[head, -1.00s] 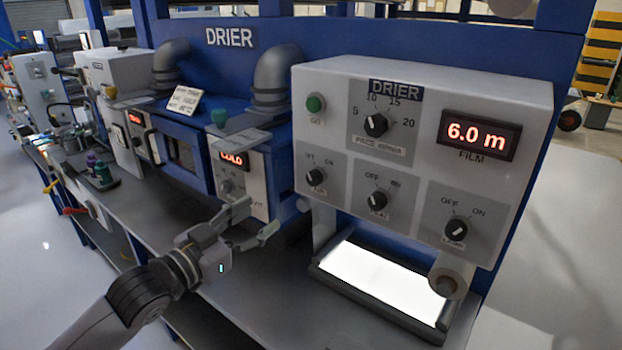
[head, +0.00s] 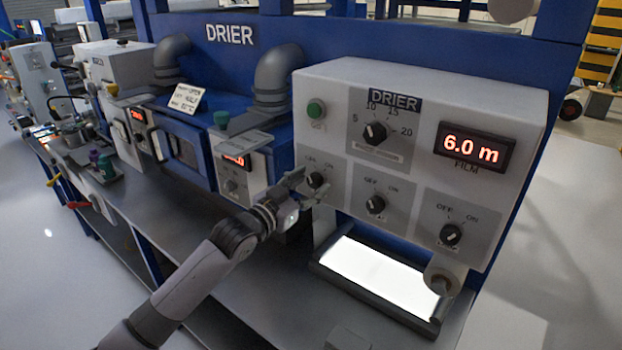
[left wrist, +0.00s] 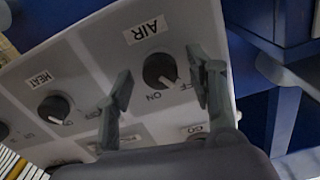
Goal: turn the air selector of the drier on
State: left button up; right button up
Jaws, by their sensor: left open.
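The drier's control box (head: 410,85) is a white panel with several dark knobs. The air selector (head: 316,180) is the lower left knob. In the left wrist view the air selector (left wrist: 160,70) is a round dark knob under the AIR label, seen upside down. My left gripper (head: 312,187) is open in front of the knob. In the left wrist view my left gripper's fingers (left wrist: 160,86) stand on either side of it; contact is unclear. My right gripper is not in view.
The heat knob (left wrist: 55,108) is beside the air selector; it also shows in the head view (head: 375,204). Another selector (head: 450,234) is at the right. A green button (head: 316,109) is above. A lit plate (head: 378,278) lies below the box. The blue drier cabinet (head: 185,148) stands left.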

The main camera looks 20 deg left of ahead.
pick_arm(q)
jog(key=shift+w+d, duration=0.15)
jog(key=shift+w, duration=0.2)
jog(key=c, duration=1.1)
